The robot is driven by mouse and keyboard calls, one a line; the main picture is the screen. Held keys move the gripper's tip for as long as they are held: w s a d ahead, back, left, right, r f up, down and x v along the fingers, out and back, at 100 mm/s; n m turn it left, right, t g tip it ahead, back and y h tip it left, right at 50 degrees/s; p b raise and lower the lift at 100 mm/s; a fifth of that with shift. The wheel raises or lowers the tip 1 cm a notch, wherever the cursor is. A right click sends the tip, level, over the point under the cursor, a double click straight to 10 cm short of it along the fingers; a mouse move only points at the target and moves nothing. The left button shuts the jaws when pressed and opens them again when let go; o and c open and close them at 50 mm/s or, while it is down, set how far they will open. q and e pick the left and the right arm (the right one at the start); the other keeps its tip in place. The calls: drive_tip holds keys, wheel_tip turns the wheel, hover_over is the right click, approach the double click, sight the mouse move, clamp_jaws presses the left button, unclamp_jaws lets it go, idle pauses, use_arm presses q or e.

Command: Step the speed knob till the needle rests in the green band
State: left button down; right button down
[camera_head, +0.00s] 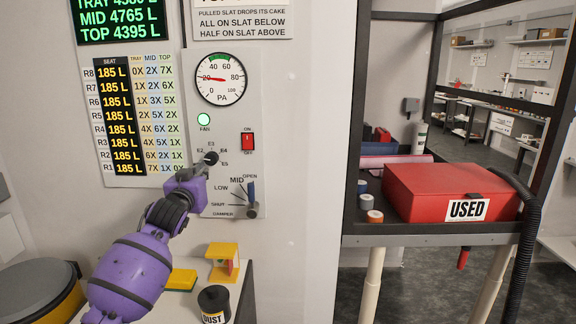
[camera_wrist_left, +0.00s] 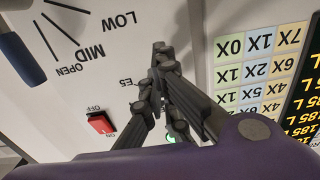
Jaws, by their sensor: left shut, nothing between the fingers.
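The PA gauge (camera_head: 220,78) is on the wall panel. Its red needle points left near 20, and the green band arcs over the top around 40 to 60, so the needle lies outside the band. The speed knob (camera_head: 211,157) is a small dark shape amid the labels E2 to E5, mostly covered by my left gripper (camera_head: 206,161). That gripper is shut and empty, its tips at the knob; I cannot tell whether they touch. In the left wrist view the gripper (camera_wrist_left: 160,48) is shut against the panel, and the knob is hidden. My right gripper is not in view.
A green FAN lamp (camera_head: 204,119) is lit beside the red switch (camera_head: 248,141). The blue-handled damper lever (camera_head: 252,198) is just below right, close to my gripper. A DUST pot (camera_head: 214,304) and a yellow stand (camera_head: 223,262) are below. A red USED box (camera_head: 452,192) is right.

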use_arm(q)
drive_tip(key=s, duration=0.5)
drive_tip(key=shift+s, duration=0.1)
drive_tip(key=shift+r, duration=0.1)
